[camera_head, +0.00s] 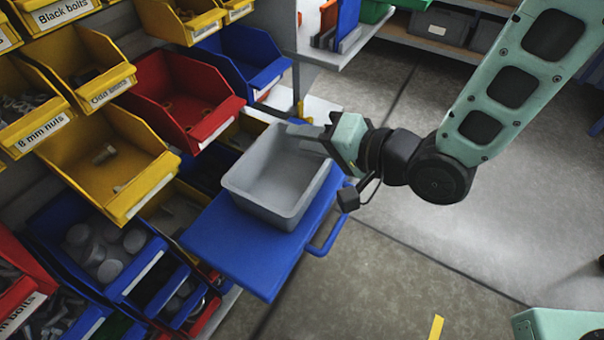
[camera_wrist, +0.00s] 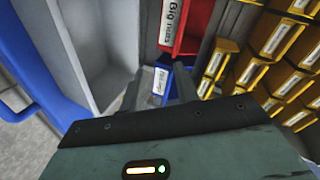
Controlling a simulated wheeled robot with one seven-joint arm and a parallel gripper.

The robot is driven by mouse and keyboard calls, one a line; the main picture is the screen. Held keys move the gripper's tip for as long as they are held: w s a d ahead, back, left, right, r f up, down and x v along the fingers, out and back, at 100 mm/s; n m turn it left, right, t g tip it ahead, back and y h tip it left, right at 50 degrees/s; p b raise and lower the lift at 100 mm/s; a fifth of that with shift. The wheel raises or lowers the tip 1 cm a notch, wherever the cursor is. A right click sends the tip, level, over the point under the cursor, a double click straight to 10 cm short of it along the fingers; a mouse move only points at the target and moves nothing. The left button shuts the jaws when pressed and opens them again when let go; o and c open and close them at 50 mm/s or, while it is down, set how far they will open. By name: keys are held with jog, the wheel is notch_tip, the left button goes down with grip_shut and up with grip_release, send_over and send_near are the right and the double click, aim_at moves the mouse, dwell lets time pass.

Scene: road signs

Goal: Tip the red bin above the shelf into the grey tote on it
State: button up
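In the wrist view the red bin (camera_wrist: 188,25) shows a label reading "Big nuts". The grey tote (camera_head: 262,200) stands upright on a blue shelf (camera_head: 225,245) and looks empty. It fills the upper left of the wrist view (camera_wrist: 85,45). My gripper (camera_head: 303,136) is over the tote's back right corner, apart from the red bin. Its fingers (camera_wrist: 160,82) are spread with nothing between them; contact with the tote cannot be told.
Yellow bins (camera_head: 105,160) with bolts and nuts surround the red bin, and a blue bin (camera_head: 240,58) adjoins it on the right. Blue bins (camera_head: 95,245) and another red bin (camera_head: 22,285) are lower left. A handle (camera_head: 330,232) sticks out from the shelf.

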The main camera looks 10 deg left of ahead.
notch_tip(320, 180, down, 3)
jog(key=a+m+y+b, duration=0.1)
jog(key=m+y+b, duration=0.1)
jog(key=y, duration=0.1)
jog(key=m+y, duration=0.1)
send_near(225, 120)
jog(key=a, duration=0.1)
jog(key=shift+w+a+f+t, duration=0.15)
jog(key=shift+w+a, duration=0.1)
jog(key=shift+a, duration=0.25)
jog(key=shift+w+a+f+t, duration=0.15)
jog(key=shift+w+a, duration=0.1)
jog(key=shift+a, duration=0.25)
jog(key=shift+x, duration=3.55)
jog(key=shift+d+r, duration=0.1)
jog(key=shift+c, duration=0.3)
grip_shut()
dwell(0.8)
